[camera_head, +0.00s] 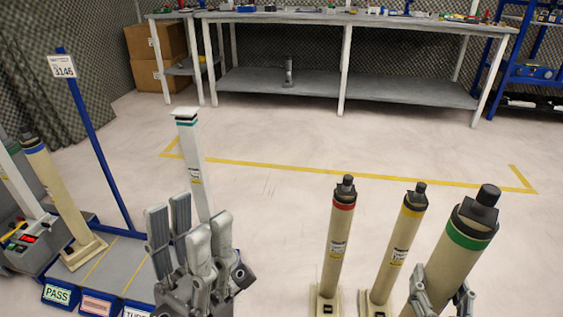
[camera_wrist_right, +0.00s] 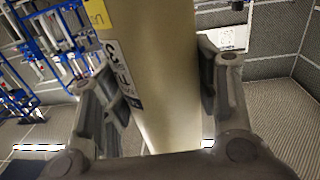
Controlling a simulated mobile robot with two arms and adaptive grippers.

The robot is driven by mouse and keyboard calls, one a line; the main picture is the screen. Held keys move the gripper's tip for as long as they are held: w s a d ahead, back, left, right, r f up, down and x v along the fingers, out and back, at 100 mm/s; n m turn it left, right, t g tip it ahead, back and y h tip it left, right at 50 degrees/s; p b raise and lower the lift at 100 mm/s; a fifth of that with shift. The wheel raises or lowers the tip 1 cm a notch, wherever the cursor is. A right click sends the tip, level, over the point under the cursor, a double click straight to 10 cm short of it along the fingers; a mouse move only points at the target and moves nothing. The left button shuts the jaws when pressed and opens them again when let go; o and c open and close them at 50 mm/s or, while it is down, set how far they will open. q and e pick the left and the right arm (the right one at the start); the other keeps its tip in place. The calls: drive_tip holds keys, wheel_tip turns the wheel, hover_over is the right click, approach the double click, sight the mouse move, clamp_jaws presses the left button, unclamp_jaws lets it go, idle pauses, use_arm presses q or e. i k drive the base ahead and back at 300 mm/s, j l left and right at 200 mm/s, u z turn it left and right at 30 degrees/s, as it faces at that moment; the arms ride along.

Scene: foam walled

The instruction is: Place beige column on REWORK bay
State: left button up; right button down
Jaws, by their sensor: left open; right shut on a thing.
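My right gripper (camera_head: 443,300) is shut on a beige column (camera_head: 455,262) with a green band and dark top. In the right wrist view the beige column (camera_wrist_right: 158,80) runs between the fingers, with a yellow and white label. The column leans slightly right in the head view; its base is out of view. My left gripper (camera_head: 190,222) is open, in front of a white column (camera_head: 192,150) with a teal band. The bay tray (camera_head: 118,262) at lower left has PASS (camera_head: 57,295), reddish (camera_head: 97,304) and partly hidden third labels; I cannot read REWORK on any.
Beige columns with a red band (camera_head: 335,245) and a yellow band (camera_head: 402,240) stand left of the held one. Another beige column (camera_head: 62,195) stands in the PASS bay. A blue signpost (camera_head: 98,140) rises behind the tray. Open floor lies beyond, before the workbench (camera_head: 345,85).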

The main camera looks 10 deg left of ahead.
sight(126, 255)
drive_tip(key=u, duration=1.85)
drive_tip(key=i+j+u, duration=0.1)
drive_tip(key=u, duration=0.15)
drive_tip(key=i+u, duration=0.3)
drive_tip(key=i+j, duration=0.1)
drive_tip(key=i, duration=0.3)
drive_tip(key=i+j, duration=0.1)
drive_tip(key=i, duration=0.3)
